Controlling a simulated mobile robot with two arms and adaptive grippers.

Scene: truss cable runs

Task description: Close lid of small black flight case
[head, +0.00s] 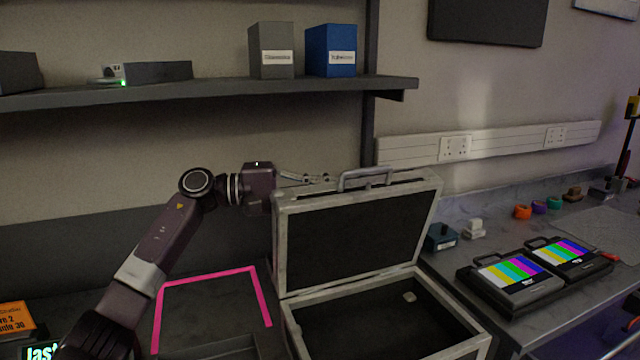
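The small black flight case (478,347) stands open on the worktop, with pale edges and a dark interior. Its lid (362,233) is raised roughly upright, with a grey handle (366,178) on its top edge. A small pale item (409,297) is inside the base. My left gripper (322,179) is at the lid's top left edge, behind or against it; I cannot tell whether it touches. Its fingers are small and partly hidden, so their opening is unclear. My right gripper is not in view.
Pink tape (208,275) outlines an area left of the case. Two devices with colour-bar screens (510,272) sit to the right, near a dark blue box (440,237) and tape rolls (522,212). A shelf (200,92) with binders hangs above.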

